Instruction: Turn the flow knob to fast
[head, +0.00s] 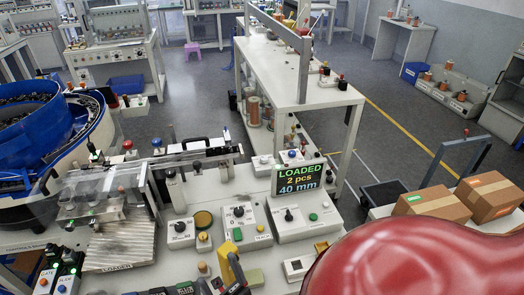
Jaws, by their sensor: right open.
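Three pale control boxes with black knobs stand on the bench: a left knob (180,227), a middle knob (239,211) and a right knob (289,215). Their labels are too small to read, so I cannot tell which is the flow knob or its setting. The display (299,178) behind the right box reads "LOADED 2 pcs 40 mm". A large glossy red part, seemingly of my right arm, fills the bottom right, close to the camera and in front of the bench. My right gripper is open; its fingertips are not clearly seen. My left gripper is not in view.
A blue bowl feeder (35,115) stands at the left, beside a ribbed metal plate (120,247) and a clear-covered track. A yellow-and-black tool-like object (229,262) stands at the bench front. Cardboard boxes (432,204) lie at the right.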

